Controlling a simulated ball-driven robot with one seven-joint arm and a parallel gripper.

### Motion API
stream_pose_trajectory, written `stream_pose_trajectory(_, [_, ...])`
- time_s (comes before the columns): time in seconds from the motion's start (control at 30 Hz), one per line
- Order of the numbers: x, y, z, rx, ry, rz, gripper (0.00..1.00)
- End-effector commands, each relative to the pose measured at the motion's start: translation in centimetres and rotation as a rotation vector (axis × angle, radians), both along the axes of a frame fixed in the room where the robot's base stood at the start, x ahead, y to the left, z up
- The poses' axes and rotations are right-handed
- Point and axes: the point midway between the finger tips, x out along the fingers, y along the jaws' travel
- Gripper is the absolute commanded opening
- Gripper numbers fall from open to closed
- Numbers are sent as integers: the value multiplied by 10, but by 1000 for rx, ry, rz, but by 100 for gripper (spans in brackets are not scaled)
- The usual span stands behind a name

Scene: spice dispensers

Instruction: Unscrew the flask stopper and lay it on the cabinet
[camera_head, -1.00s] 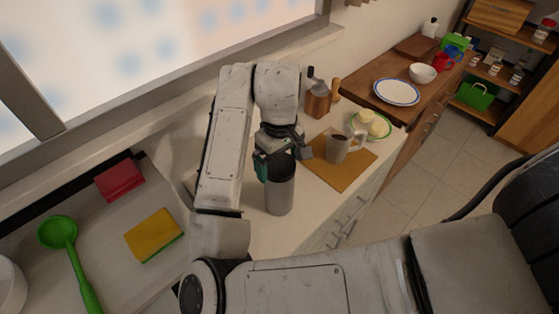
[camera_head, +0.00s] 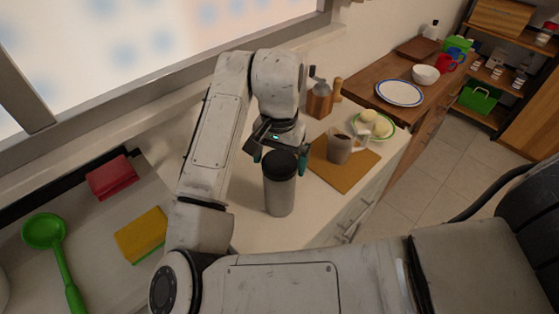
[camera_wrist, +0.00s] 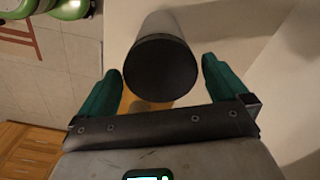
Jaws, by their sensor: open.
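The flask (camera_head: 280,196) is a grey cylinder standing upright on the white cabinet top (camera_head: 245,225). Its black stopper (camera_head: 280,164) is on its top. My gripper (camera_head: 279,165) is open, with one green finger on each side of the stopper in the head view. In the wrist view, my gripper (camera_wrist: 164,85) has its green fingers apart, and the dark round stopper (camera_wrist: 160,68) shows between and just beyond them, with a gap on both sides. The grey flask body (camera_wrist: 160,22) shows behind the stopper.
A mug (camera_head: 340,149) stands on a brown board (camera_head: 343,176) right of the flask. A grinder (camera_head: 319,102) and a green-rimmed plate (camera_head: 385,130) are behind. A sponge (camera_head: 141,235) and green ladle (camera_head: 58,255) lie at left. The cabinet top in front of the flask is clear.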

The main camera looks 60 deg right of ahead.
Motion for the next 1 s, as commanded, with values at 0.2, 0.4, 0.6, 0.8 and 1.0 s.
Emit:
stream_pose_trajectory(0.2, [0, 0, -2, 0, -2, -120, 100])
stream_pose_trajectory(0.4, [1, 0, -3, 0, -2, -371, 100])
stream_pose_trajectory(0.6, [1, 0, -2, 0, -1, -611, 100])
stream_pose_trajectory(0.8, [1, 0, -1, 0, 0, -793, 100])
stream_pose_trajectory(1.0, [1, 0, 1, -1, 0, -827, 100])
